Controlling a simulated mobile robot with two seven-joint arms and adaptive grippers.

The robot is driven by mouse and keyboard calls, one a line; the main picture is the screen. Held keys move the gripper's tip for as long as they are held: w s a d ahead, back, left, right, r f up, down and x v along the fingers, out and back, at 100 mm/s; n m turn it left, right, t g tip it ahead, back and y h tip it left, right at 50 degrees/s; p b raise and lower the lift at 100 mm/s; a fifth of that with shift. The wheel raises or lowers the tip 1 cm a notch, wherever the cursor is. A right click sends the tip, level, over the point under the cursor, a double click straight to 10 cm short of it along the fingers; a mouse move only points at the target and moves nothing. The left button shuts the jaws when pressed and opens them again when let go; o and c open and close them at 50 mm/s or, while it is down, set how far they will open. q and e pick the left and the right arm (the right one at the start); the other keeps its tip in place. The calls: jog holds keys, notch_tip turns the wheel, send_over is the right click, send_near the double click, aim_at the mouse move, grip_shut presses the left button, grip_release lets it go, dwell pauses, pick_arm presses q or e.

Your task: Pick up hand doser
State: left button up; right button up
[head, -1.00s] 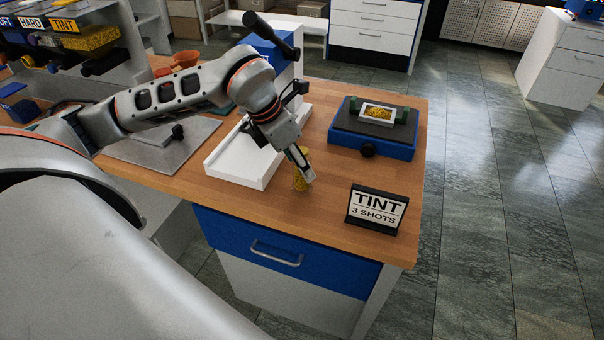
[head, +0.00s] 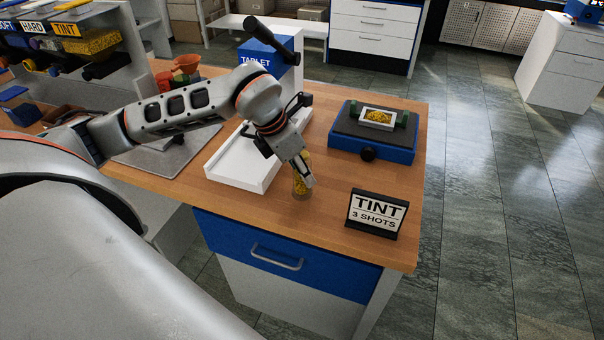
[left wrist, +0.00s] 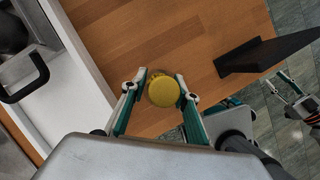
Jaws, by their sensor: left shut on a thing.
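The hand doser (head: 301,187) is a small clear cylinder with yellow contents at the front of the wooden bench, left of the TINT sign. My left gripper (head: 308,182) reaches down to it and is shut on it. In the left wrist view the doser's round yellow top (left wrist: 163,91) sits between the two fingertips (left wrist: 161,84). I cannot tell whether its base touches the bench. A teal-fingered gripper, apparently my right one (left wrist: 284,90), shows small at the right edge of the left wrist view; its opening is unclear.
The black TINT 3 SHOTS sign (head: 376,213) stands close to the right. A white tray (head: 236,175) lies just left, and a blue device (head: 372,150) with a yellow-filled dish stands behind. A blue TABLET box (head: 268,62) is at the back. The bench's front edge is near.

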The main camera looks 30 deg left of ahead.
pick_arm(q)
notch_tip(320, 180, up, 20)
jog(key=p, duration=0.1)
